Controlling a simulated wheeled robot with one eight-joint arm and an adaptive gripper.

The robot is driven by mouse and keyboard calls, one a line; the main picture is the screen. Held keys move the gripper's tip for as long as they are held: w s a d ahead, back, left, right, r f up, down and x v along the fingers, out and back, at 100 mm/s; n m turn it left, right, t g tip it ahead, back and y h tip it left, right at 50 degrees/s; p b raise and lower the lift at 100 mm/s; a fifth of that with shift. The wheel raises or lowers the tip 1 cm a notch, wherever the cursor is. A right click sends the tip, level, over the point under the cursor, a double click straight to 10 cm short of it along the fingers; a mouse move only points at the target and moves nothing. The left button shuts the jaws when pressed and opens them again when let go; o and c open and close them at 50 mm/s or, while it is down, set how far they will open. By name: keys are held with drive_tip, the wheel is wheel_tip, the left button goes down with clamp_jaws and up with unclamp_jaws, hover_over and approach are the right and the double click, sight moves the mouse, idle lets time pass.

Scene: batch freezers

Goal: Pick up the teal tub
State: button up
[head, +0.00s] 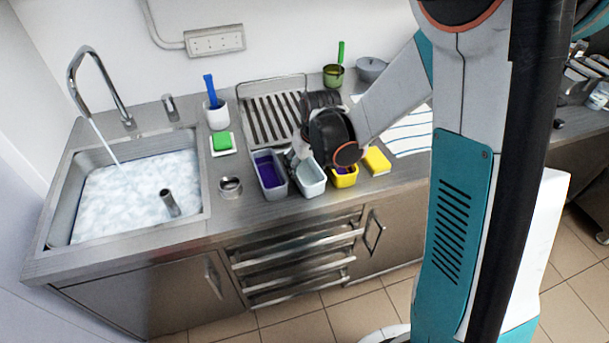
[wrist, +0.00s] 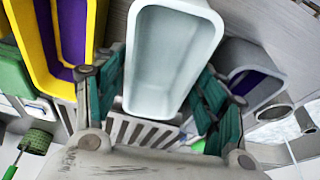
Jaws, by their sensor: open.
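The teal tub (head: 311,180) is a pale blue-green, open-topped tub near the counter's front edge, between a grey tub and a yellow tub. In the wrist view the teal tub (wrist: 172,62) fills the middle, and it looks empty. My gripper (wrist: 162,68) is open, with one finger on each side of the tub. I cannot tell whether the fingers touch it. In the head view my wrist covers part of the area behind the tub, and only part of my gripper (head: 298,152) shows.
A grey tub with purple inside (head: 270,176) stands close on the left. A dish rack (head: 268,118) stands behind. A metal ring-like item (head: 230,186) and a filled sink (head: 140,195) lie further left.

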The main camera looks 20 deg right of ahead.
sight(305, 172)
drive_tip(key=x, duration=0.2)
drive_tip(key=shift+w+f+b, duration=0.15)
drive_tip(key=shift+f+b, duration=0.15)
drive_tip(key=shift+f, duration=0.05)
drive_tip(key=shift+c, duration=0.2)
drive_tip(key=c, duration=0.8)
drive_tip(key=shift+r, duration=0.15)
